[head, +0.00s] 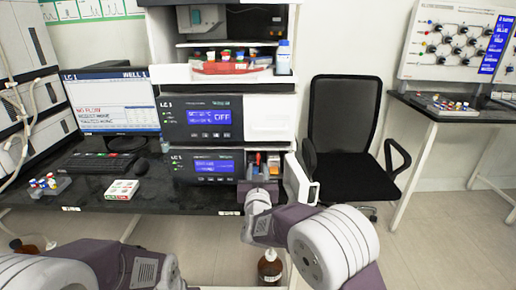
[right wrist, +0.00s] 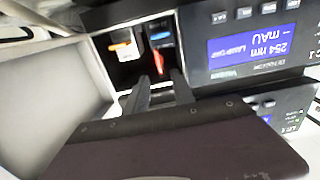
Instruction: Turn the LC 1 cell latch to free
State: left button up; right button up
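The lower LC 1 unit (head: 205,167) has a lit blue display and an open bay at its right end. In the bay I see a small red lever (right wrist: 159,62), which looks like the cell latch, below a blue part (right wrist: 160,36) and beside a white block (right wrist: 126,47) with an orange mark. My right gripper (right wrist: 160,82) is at the bay mouth with its fingers apart, the red lever just beyond and between the tips. I cannot tell whether they touch. In the head view the right gripper (head: 259,181) partly covers the bay. My left gripper is out of the picture.
The bay's white door (head: 299,180) stands open to the right, close to my right arm. A monitor (head: 110,103), a keyboard (head: 97,163) and a white tray (head: 122,190) are on the dark bench at left. A brown bottle (head: 270,267) stands below. A black chair (head: 345,140) is at right.

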aim_at(258, 157)
jog(key=shift+w+r+p, duration=0.3)
jog(key=shift+w+p, duration=0.45)
jog(key=shift+p, duration=0.3)
jog(key=shift+w+r+p, duration=0.25)
jog(key=shift+w+p, duration=0.5)
jog(key=shift+p, duration=0.25)
jog(key=w, duration=0.2)
jog(key=w+f, duration=0.1)
jog(key=w, duration=0.1)
jog(key=shift+w+b, duration=0.3)
jog(key=shift+w, duration=0.55)
jog(key=shift+c, duration=0.3)
grip_shut()
